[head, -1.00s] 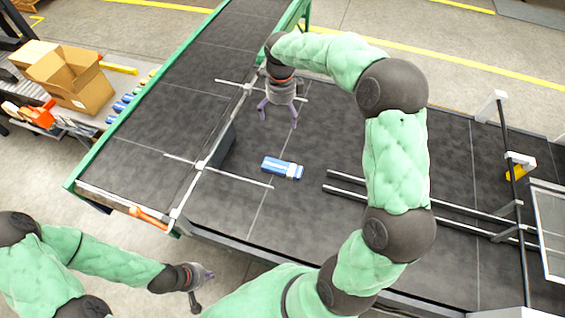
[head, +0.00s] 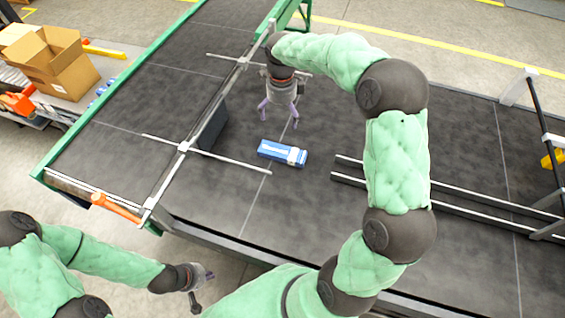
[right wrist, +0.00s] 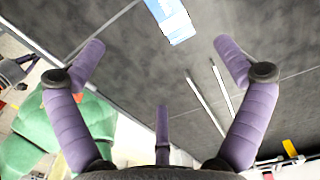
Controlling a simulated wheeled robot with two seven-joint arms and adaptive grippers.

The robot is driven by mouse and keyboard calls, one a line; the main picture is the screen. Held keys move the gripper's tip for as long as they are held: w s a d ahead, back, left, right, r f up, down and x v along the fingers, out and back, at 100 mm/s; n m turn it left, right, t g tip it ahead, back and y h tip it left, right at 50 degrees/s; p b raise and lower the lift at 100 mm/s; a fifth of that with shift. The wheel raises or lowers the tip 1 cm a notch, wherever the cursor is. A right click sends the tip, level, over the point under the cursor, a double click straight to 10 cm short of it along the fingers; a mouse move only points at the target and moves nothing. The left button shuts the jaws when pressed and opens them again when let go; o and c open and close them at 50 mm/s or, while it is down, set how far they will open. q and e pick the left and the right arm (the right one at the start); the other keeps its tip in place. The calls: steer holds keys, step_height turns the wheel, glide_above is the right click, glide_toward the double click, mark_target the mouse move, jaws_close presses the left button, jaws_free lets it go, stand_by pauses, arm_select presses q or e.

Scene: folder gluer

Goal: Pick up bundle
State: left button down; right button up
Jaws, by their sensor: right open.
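The bundle (head: 282,153) is a flat blue and white pack lying on the dark belt (head: 225,190). It also shows at the top of the right wrist view (right wrist: 172,20), partly cut off by the frame edge. My right gripper (head: 280,118) is open and empty, above the belt and just beyond the bundle in the head view. Its purple fingers (right wrist: 163,65) are spread apart in the right wrist view, with the bundle ahead of them and not between them. My left gripper (head: 205,283) is off the near side of the belt, far from the bundle; its finger state is unclear.
White rods and a dark upright block (head: 213,127) stand left of the bundle. Parallel rails (head: 440,190) run along the belt to the right. An orange handle (head: 115,207) sits at the near left corner. An open cardboard box (head: 55,62) stands at far left.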

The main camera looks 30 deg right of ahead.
steer(key=b, duration=0.9)
glide_above(281, 154)
step_height(281, 154, down, 11)
steer(key=f, duration=0.2)
steer(key=f+b, duration=0.1)
steer(key=f, duration=0.2)
steer(key=shift+d+f, duration=0.2)
steer(key=shift+f, duration=0.15)
step_height(281, 154, down, 5)
steer(key=shift+a+b, duration=0.1)
steer(key=shift+b, duration=0.85)
steer(key=c, duration=1.1)
